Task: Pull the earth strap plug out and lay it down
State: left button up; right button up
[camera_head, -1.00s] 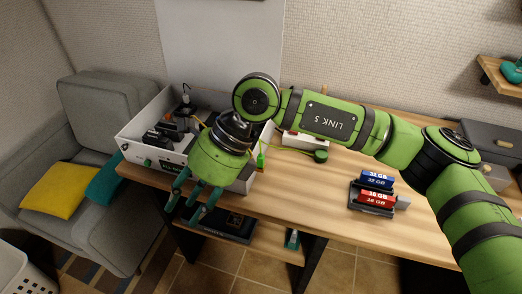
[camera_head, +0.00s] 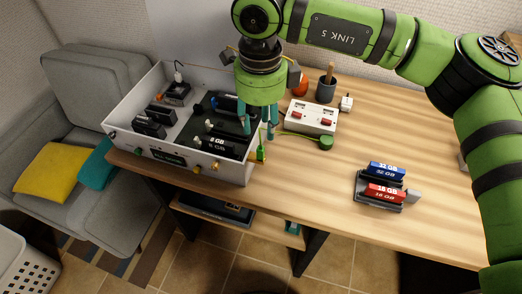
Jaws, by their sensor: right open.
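A small green plug (camera_head: 261,154), which looks like the earth strap plug, sits at the right front corner of the open white case (camera_head: 237,174). A green cable runs from near it across the table to a round green piece (camera_head: 326,143). My right gripper (camera_head: 258,127) points down with its teal fingers spread. It is open and empty, and its fingertips appear just above and behind the plug. I cannot tell how far apart they are in depth. The gripper hides part of the case's right wall. My left gripper is not in view.
The case holds black modules (camera_head: 150,127) and boards. A white box with red switches (camera_head: 312,116), a dark cup (camera_head: 326,89) and a rack of blue and red modules (camera_head: 380,187) stand on the wooden table. The table between the case and the rack is clear.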

aim_at(261, 148)
jog(key=shift+f+b, duration=0.5)
jog(key=shift+f, duration=0.55)
notch_tip(261, 148, down, 6)
jog(key=b, duration=0.4)
jog(key=shift+f+b, duration=0.6)
jog(key=shift+b, duration=0.1)
jog(key=shift+r, duration=0.1)
jog(key=shift+b, duration=0.3)
jog(key=shift+b, duration=0.3)
